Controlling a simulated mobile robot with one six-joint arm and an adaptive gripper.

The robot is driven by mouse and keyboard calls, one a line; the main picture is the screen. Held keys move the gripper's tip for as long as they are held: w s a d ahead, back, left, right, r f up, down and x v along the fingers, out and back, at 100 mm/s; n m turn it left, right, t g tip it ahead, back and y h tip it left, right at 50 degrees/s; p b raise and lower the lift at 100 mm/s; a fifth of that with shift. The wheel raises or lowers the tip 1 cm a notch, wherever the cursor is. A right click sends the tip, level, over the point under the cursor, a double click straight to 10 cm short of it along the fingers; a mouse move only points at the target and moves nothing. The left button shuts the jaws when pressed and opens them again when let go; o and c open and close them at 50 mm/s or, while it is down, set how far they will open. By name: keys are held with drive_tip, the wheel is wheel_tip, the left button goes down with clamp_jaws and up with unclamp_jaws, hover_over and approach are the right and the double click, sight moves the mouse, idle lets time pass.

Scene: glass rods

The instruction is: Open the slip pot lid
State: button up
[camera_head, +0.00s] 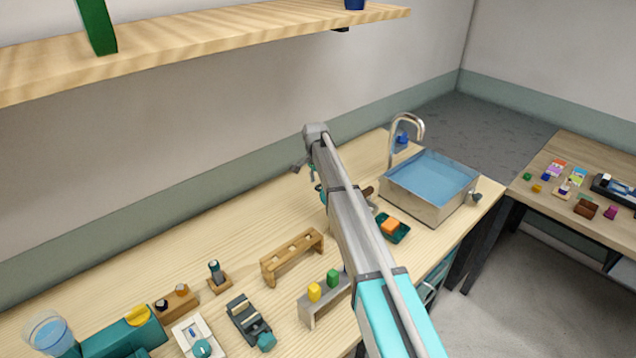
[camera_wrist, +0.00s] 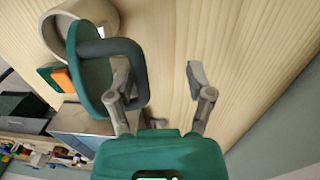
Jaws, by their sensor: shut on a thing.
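The slip pot (camera_wrist: 112,12) is a beige round pot at the upper left of the wrist view. Its teal lid (camera_wrist: 92,72) stands tilted at the mouth, with part of the pale inside of the rim showing beside it. The lid has a thick dark grey loop handle (camera_wrist: 125,48). In the head view, my arm hides most of the pot and the fingertips.
A sink (camera_head: 425,203) with a tap and an orange sponge on a teal dish (camera_head: 402,233) lie right of my arm. A wooden rack (camera_head: 292,258), a small stand with yellow and green pieces (camera_head: 318,303) and several tools fill the near left counter. A shelf (camera_head: 200,40) hangs above.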

drive_tip(key=shift+o, duration=0.4)
drive_tip(key=shift+w+a, duration=1.2)
drive_tip(key=shift+w, duration=0.05)
drive_tip(key=shift+o, duration=0.3)
drive_tip(key=shift+a+r, duration=0.15)
drive_tip(key=shift+r, duration=0.05)
drive_tip(key=shift+w+a+r, duration=0.1)
drive_tip(key=shift+a, duration=0.1)
drive_tip(key=shift+w+a+f, duration=0.45)
drive_tip(key=shift+w+f, duration=0.05)
drive_tip(key=shift+f, duration=0.1)
drive_tip(key=shift+c, duration=0.7)
drive_tip(key=w+a+b, duration=0.1)
drive_tip(key=w+a, duration=0.6)
drive_tip(key=shift+w+f, duration=0.15)
drive_tip(key=shift+f, duration=0.15)
drive_tip(key=shift+r, duration=0.1)
